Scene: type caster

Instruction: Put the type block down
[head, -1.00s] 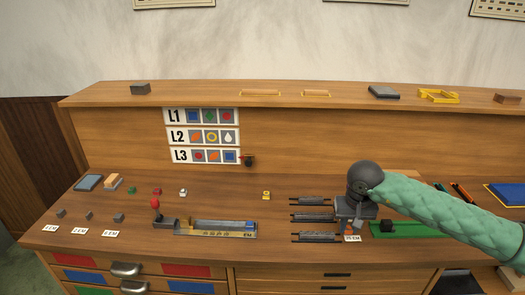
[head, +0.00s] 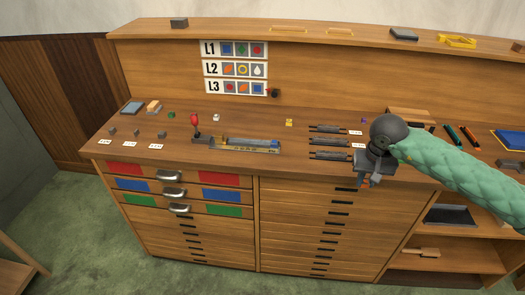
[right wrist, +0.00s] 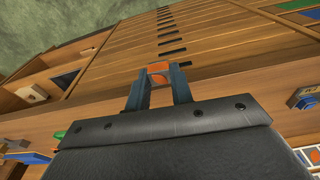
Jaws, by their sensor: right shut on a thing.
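My right gripper (head: 367,182) is at the front edge of the bench top (head: 300,170), right of the middle, with its fingers pointing down. In the right wrist view its two blue-grey fingers (right wrist: 158,78) are shut on a small type block (right wrist: 159,69). The block shows an orange face with a pale border. Drawer fronts and green floor lie behind it in that view, with nothing seen touching it from below. In the head view the block is mostly hidden by the fingers. My left gripper is not in view.
Left of the gripper lie dark slotted racks (head: 328,142). A long metal tray (head: 250,144) with a red-knobbed lever (head: 194,120) is at mid-bench. Loose blocks, such as the yellow one (head: 289,122), stand behind. A sign board (head: 235,68) stands at the back.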

